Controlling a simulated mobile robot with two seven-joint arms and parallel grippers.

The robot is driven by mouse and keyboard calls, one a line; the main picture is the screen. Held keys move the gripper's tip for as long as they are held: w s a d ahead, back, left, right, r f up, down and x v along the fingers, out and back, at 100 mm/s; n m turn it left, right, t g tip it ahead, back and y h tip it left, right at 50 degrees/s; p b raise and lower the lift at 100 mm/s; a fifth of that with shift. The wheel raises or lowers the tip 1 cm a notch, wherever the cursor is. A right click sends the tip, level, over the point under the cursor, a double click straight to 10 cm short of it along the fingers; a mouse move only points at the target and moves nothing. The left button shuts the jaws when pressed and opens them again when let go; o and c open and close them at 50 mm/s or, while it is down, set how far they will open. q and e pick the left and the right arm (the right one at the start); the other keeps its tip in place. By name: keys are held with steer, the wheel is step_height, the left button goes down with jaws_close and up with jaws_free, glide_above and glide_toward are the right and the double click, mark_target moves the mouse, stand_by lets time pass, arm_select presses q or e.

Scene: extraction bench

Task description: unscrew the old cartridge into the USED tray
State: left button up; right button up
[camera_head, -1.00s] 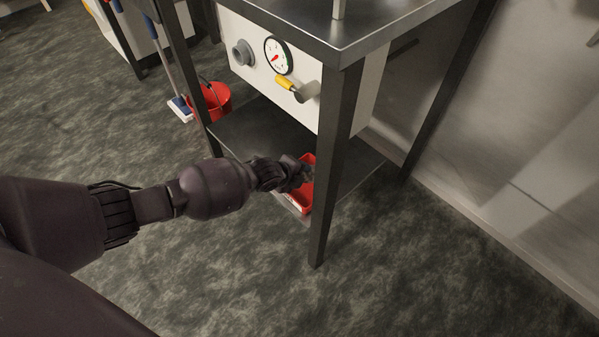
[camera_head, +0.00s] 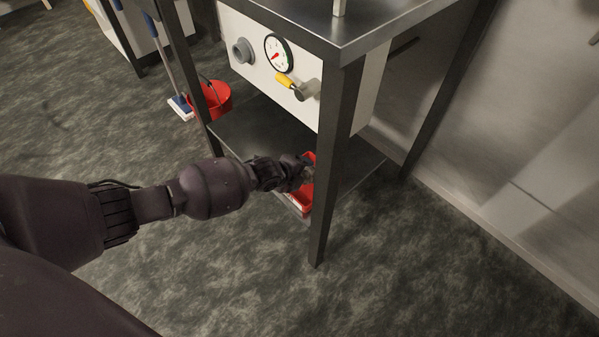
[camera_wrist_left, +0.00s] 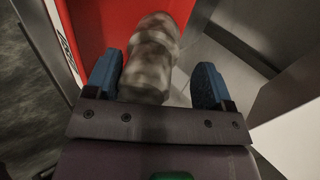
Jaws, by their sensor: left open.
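My left gripper (camera_head: 302,174) is at the red tray (camera_head: 306,201) on the lower shelf, partly behind the front table leg. In the left wrist view its blue fingers (camera_wrist_left: 158,66) are spread open. A mottled grey, blurred cylinder, the old cartridge (camera_wrist_left: 150,58), is between them, close to the left finger and with a gap to the right one. The red tray (camera_wrist_left: 97,22) shows behind it, with part of a white label at its left. I cannot tell whether the cartridge touches the tray. My right gripper is out of view.
The white housing above has a grey round port (camera_head: 242,51), a dial gauge (camera_head: 278,53) and a yellow-handled valve (camera_head: 285,80). The front table leg (camera_head: 334,165) stands close right of my gripper. A red bucket (camera_head: 217,100) and mop (camera_head: 180,107) are at the left.

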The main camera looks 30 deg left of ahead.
arm_select(q)
steer(key=p+v, duration=0.4)
steer(key=v, duration=0.6)
steer(key=shift+s+r+p, duration=0.25)
steer(key=shift+r+p, duration=0.05)
steer(key=shift+p, duration=0.05)
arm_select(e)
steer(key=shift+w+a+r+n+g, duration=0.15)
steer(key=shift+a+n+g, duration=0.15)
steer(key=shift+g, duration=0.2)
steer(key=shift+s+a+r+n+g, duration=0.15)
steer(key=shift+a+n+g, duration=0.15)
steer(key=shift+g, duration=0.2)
arm_select(q)
steer(key=shift+a, duration=0.1)
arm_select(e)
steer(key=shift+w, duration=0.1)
